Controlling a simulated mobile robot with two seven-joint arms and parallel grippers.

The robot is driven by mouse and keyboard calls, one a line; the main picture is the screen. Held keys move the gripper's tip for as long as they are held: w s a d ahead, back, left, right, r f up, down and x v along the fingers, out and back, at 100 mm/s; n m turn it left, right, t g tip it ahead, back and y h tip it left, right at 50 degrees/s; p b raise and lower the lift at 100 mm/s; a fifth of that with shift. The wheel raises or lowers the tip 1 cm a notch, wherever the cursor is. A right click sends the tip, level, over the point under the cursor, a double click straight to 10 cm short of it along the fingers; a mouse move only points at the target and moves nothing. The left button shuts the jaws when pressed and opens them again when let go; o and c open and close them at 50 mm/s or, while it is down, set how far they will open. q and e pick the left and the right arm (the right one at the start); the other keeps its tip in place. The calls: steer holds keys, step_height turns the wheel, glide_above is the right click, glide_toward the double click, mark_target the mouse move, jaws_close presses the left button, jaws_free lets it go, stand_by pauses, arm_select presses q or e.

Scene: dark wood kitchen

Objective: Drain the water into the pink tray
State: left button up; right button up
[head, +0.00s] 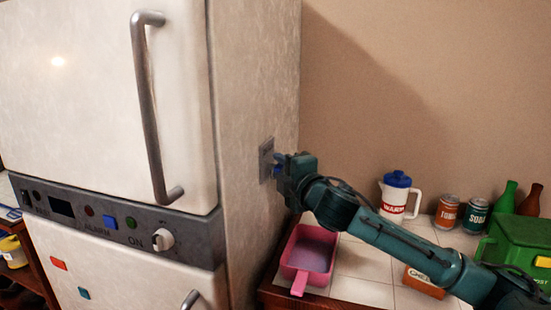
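The pink tray (290,268) sits on the tiled counter beside the large white appliance (255,100), with its handle toward me. Its inside looks bluish-purple; I cannot tell whether that is water. A small grey plate (266,160) is on the appliance's right side, above and left of the tray. My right gripper (281,168) is at this plate, next to a small blue part. Its fingers are too small and hidden to tell whether they are open or shut on that part. No running water shows. My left gripper is not in view.
A white jug (394,199) with a blue lid, two cans (448,211) and bottles stand at the back of the counter. A green box (518,245) is at right. An orange box (424,283) lies below my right arm. Tiles right of the tray are clear.

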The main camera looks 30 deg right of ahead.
mark_target(282, 169)
steer(key=shift+w+d, duration=0.1)
steer(key=shift+w, duration=1.4)
jaws_close()
